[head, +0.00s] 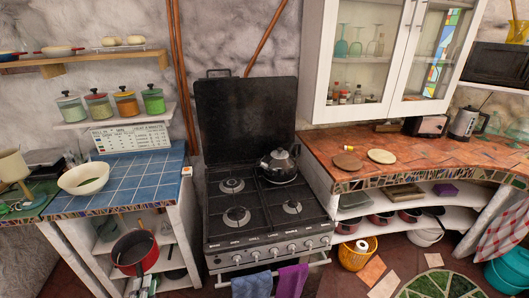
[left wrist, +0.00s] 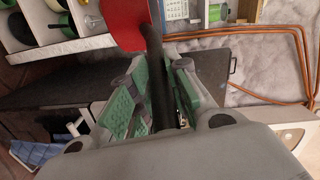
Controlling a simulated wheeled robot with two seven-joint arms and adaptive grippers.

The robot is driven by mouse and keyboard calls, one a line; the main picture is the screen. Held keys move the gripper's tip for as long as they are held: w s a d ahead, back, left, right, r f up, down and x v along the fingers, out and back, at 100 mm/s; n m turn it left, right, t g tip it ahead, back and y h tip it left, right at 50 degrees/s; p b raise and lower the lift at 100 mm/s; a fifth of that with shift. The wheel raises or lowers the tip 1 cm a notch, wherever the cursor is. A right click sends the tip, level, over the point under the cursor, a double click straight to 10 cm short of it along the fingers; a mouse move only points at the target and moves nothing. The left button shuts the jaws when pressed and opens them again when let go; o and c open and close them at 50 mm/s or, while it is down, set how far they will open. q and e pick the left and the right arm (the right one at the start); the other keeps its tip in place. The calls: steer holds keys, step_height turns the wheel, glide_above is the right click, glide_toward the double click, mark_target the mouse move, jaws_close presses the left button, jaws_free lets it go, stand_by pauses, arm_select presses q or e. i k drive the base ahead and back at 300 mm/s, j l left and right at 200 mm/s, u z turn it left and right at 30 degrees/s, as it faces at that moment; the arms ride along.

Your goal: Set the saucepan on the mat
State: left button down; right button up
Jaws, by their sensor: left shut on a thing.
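The red saucepan (head: 148,256) with a dark inside is at the lower left in the head view, in front of the shelves under the blue counter. My left gripper (head: 141,284) is just below it, small in that view. In the left wrist view my left gripper (left wrist: 165,100) is shut on the saucepan's black handle, and the red pan (left wrist: 112,28) is at the top, partly cut off. A flat brown round piece (head: 347,161) and a cream round piece (head: 381,156) lie on the terracotta counter; I cannot tell which is the mat. My right gripper is out of view.
The stove (head: 265,213) with a black kettle (head: 279,164) stands between the counters. A cream bowl (head: 84,180) sits on the blue-tiled counter (head: 142,173). The terracotta counter (head: 425,152) has bare room around the round pieces. A toaster (head: 426,126) is behind.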

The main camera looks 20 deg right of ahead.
mark_target(357, 170)
steer(key=l, duration=0.7)
steer(key=k+l+u, duration=0.15)
steer(key=l, duration=1.25)
steer(key=k+l+u, duration=0.15)
steer(key=l, duration=0.55)
steer(key=l+u, duration=0.15)
steer(key=l, duration=2.1)
steer(key=i, duration=0.05)
